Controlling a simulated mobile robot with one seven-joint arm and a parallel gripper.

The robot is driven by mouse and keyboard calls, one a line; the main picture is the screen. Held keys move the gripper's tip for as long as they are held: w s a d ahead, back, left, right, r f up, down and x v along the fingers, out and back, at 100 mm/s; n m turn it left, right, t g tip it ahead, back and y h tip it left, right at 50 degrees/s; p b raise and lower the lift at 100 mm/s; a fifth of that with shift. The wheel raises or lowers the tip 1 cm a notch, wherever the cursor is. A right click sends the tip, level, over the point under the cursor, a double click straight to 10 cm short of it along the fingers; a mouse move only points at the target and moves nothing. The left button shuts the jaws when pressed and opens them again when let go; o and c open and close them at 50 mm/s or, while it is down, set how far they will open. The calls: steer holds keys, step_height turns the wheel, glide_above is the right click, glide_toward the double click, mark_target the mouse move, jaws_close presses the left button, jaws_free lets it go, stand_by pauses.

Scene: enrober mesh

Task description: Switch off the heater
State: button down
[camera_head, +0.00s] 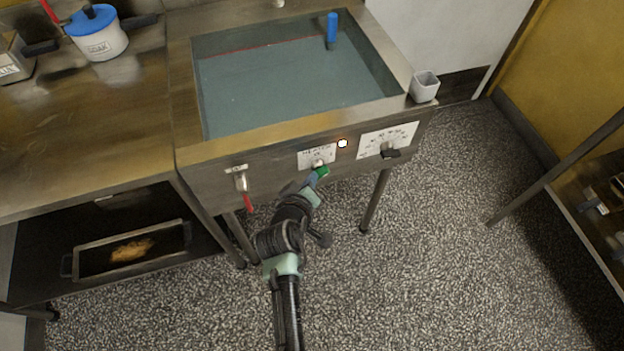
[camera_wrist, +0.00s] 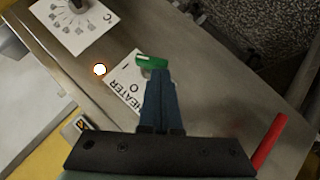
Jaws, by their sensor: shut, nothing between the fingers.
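The heater switch has a green handle (camera_head: 321,171) below a white HEATER label (camera_head: 313,158) on the front panel of the steel tank. In the wrist view, the green handle (camera_wrist: 151,62) lies at the edge of the HEATER label (camera_wrist: 124,85), which shows I and O marks. A round lamp (camera_head: 342,143) beside the label glows; it also shows in the wrist view (camera_wrist: 99,69). My gripper (camera_head: 312,182) is shut and empty, with its fingertips (camera_wrist: 157,74) right at the green handle. I cannot tell whether they touch it. The fingers hide part of the switch.
A dial (camera_head: 390,153) with a numbered scale is right of the lamp. A valve with a red handle (camera_head: 248,203) is on the left. The tank (camera_head: 285,85) holds grey liquid and a blue-handled item (camera_head: 332,28). A small cup (camera_head: 424,86) stands on the tank's right corner.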

steer(key=shift+a+f+h+b, duration=0.1)
steer(key=shift+f+h+b, duration=0.3)
steer(key=shift+b, duration=0.75)
steer(key=shift+s+f+n+t+h+b, duration=0.15)
steer(key=shift+n+t+h+b, duration=0.3)
steer(key=shift+b, duration=0.65)
steer(key=shift+f+n+h+b, duration=0.15)
steer(key=shift+n+h+b, duration=0.1)
steer(key=shift+b, duration=0.8)
steer(key=t+b, duration=0.1)
steer(key=b, duration=0.1)
steer(key=shift+f+n+h+b, duration=0.3)
steer(key=shift+n, duration=0.1)
steer(key=n+t+h+b, duration=0.1)
steer(key=b, duration=0.4)
steer(key=f+n+t+h+b, duration=0.1)
steer(key=b, duration=0.4)
steer(key=shift+f+n+t, duration=0.25)
steer(key=shift+n+t, duration=0.1)
steer(key=shift+n, duration=0.05)
